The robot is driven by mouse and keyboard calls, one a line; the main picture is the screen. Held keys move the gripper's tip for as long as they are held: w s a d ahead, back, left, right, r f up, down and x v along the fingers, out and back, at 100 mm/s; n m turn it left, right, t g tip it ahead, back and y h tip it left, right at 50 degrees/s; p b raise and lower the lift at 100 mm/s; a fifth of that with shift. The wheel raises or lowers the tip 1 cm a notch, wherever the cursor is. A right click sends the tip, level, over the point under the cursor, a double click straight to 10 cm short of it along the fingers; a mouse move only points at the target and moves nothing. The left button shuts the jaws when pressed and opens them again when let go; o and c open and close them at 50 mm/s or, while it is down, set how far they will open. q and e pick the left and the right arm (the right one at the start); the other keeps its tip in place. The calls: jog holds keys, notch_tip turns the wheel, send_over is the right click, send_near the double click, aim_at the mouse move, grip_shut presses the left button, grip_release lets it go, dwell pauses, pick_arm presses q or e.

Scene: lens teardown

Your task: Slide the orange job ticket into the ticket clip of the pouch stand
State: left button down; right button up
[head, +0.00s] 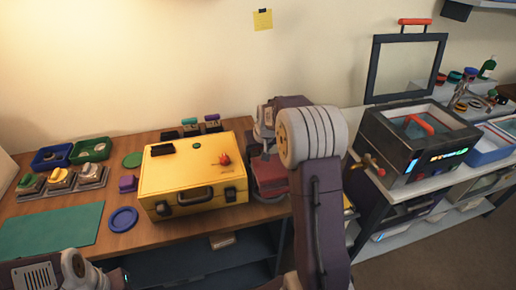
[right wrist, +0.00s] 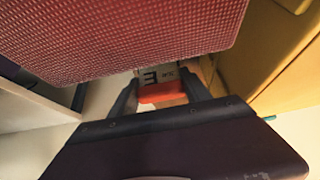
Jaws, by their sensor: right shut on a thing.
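My right gripper (right wrist: 163,83) is shut on the orange job ticket (right wrist: 162,93), whose orange strip shows between the two fingers in the right wrist view. A pale surface with dark print lies just beyond the strip; I cannot tell if it is part of the ticket. A dark red textured body (right wrist: 130,35), probably the pouch stand, fills the top of that view. It also shows in the head view (head: 270,175), beside the yellow case and partly behind my right arm. The ticket clip cannot be made out. My left arm's end is at the bottom left, its fingers unseen.
The yellow case (head: 190,183) stands close left of the red body and edges the right wrist view. A blue ring dish (head: 123,219), green mat (head: 50,231) and small trays lie farther left. A dark machine (head: 405,150) stands on the right bench.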

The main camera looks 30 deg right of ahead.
jog(key=shift+f, duration=0.25)
jog(key=o, duration=1.7)
jog(key=shift+o, duration=0.2)
notch_tip(320, 180, up, 9)
jog(key=p, duration=0.7)
jog(key=shift+p, duration=0.4)
